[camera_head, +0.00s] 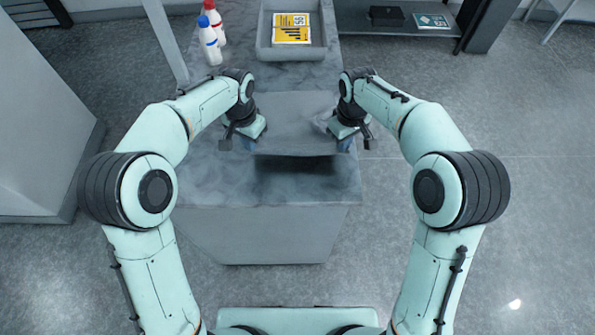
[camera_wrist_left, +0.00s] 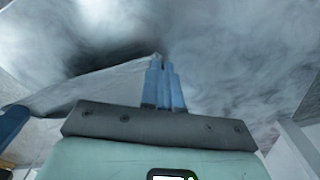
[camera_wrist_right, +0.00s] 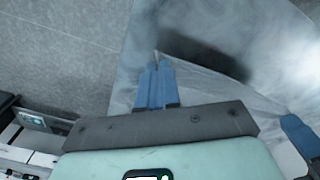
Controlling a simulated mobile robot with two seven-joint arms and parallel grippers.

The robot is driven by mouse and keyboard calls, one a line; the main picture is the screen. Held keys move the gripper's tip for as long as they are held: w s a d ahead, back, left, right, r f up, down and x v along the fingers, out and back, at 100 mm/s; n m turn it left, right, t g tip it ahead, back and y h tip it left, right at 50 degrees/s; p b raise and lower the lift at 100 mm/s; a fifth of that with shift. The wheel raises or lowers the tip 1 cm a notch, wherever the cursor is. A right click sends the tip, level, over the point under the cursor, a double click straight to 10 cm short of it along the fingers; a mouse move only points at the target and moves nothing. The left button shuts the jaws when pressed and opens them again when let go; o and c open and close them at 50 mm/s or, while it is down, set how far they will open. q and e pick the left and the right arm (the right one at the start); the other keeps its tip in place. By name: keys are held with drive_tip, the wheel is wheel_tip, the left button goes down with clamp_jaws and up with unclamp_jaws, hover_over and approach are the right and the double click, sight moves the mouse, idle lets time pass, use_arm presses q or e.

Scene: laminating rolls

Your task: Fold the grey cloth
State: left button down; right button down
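The grey cloth (camera_head: 292,126) hangs between my two grippers, its near edge raised above the table with a dark shadow under it. My left gripper (camera_head: 249,145) is at the cloth's near left corner. In the left wrist view its blue fingers (camera_wrist_left: 158,62) are closed together on the cloth's corner (camera_wrist_left: 95,88). My right gripper (camera_head: 344,146) is at the near right corner. In the right wrist view its blue fingers (camera_wrist_right: 155,58) are closed together on the cloth's corner (camera_wrist_right: 205,83). The cloth's far part is hard to tell from the tabletop.
The grey marbled table (camera_head: 315,190) has bare room at its front. A grey tray (camera_head: 262,48) with a yellow booklet (camera_head: 291,28) stands at the back. A blue-capped bottle (camera_head: 209,42) and a red-capped bottle (camera_head: 215,20) stand back left. A dark shelf (camera_head: 360,24) is back right.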

use_arm(q)
drive_tip(key=shift+w+r, duration=0.35)
drive_tip(key=shift+r, duration=0.15)
use_arm(e)
drive_tip(key=shift+w+r, duration=0.35)
drive_tip(key=shift+r, duration=0.15)
use_arm(q)
drive_tip(key=shift+s, duration=0.15)
use_arm(e)
drive_tip(key=shift+s, duration=0.15)
